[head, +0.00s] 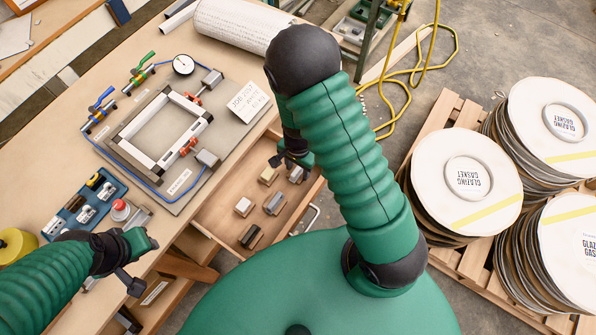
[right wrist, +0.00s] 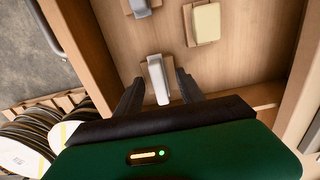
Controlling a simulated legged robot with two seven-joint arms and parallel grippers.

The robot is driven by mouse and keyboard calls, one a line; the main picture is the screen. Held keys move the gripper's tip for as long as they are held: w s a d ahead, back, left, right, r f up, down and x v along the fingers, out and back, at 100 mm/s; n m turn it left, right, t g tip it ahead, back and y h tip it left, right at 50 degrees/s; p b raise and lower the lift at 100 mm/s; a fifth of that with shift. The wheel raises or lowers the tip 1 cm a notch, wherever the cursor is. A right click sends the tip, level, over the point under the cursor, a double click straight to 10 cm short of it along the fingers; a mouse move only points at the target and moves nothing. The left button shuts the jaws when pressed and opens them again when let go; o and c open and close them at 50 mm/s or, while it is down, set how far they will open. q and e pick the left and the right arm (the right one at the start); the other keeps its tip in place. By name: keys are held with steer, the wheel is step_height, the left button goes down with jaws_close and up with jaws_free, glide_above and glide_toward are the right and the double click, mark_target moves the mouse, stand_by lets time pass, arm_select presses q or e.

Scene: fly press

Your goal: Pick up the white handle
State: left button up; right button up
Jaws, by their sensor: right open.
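Several small block-like handles lie in the open drawer (head: 222,193). The palest, a white handle (head: 244,207), lies near the drawer's left side in the head view. A light grey handle (head: 297,174) lies just below my right gripper (head: 287,159). The right wrist view shows my right gripper (right wrist: 160,92) open, with a pale grey-white handle (right wrist: 157,80) between and slightly beyond its fingertips; no grip on it shows. A cream handle (right wrist: 206,23) and a grey one (right wrist: 140,8) lie farther off. My left gripper (head: 140,265) is over the bench's near edge, its jaw opening unclear.
The drawer walls surround the handles. On the bench (head: 55,165) are a clamp fixture with a square frame (head: 160,130), a dial gauge (head: 183,65) and a blue tool tray (head: 85,205). Gasket stacks (head: 467,185) stand on a pallet at right.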

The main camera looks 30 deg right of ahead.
steer(key=shift+r, duration=0.1)
jaws_close()
stand_by(0.3)
